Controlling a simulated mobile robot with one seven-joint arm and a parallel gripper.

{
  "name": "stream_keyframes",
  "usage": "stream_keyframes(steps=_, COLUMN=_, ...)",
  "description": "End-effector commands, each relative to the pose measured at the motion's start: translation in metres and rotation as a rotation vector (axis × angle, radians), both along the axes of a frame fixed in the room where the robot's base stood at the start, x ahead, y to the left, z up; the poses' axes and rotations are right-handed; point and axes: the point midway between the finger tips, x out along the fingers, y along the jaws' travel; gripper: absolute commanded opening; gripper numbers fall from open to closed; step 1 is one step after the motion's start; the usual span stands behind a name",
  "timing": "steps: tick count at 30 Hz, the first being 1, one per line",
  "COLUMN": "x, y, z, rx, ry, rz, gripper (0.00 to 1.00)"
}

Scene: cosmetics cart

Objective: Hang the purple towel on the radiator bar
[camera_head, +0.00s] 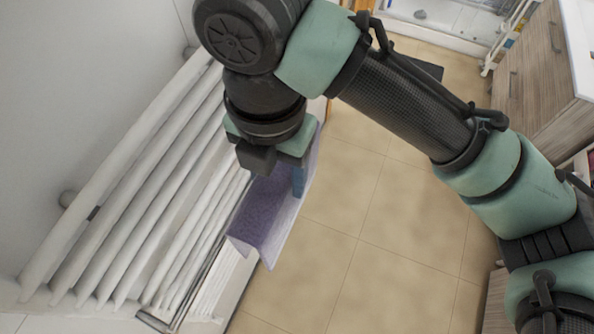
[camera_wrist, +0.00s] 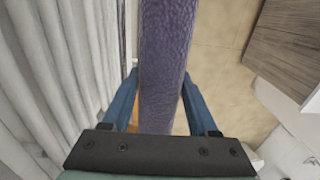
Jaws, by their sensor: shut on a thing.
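The purple towel (camera_head: 268,212) hangs below my gripper (camera_head: 299,180) in the head view, beside the white radiator (camera_head: 150,195). In the wrist view the towel (camera_wrist: 165,60) runs as a narrow strip between the two blue fingers of my gripper (camera_wrist: 158,92), which is shut on it. A thin metal bar (camera_head: 200,272) runs along the radiator's near side, just left of the towel in the head view. The bar's upper part is hidden behind the towel and my gripper, and I cannot tell whether the towel touches it.
Bare tiled floor (camera_head: 375,225) lies to the right of the towel. A wooden cabinet (camera_head: 535,80) stands at the upper right. The radiator tubes fill the left of the wrist view, close to my left finger.

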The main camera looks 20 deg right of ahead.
Motion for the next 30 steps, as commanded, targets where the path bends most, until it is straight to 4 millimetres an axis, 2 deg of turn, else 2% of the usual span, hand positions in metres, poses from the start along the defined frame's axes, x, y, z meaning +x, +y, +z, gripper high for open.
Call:
stream_keyframes(steps=27, x=0.065, y=0.066, z=0.001, rx=0.002, ry=0.001, rz=0.001, gripper=0.0)
stream_keyframes(steps=30, x=0.064, y=0.064, z=-0.016, rx=0.001, ry=0.0, rz=-0.001, gripper=0.0)
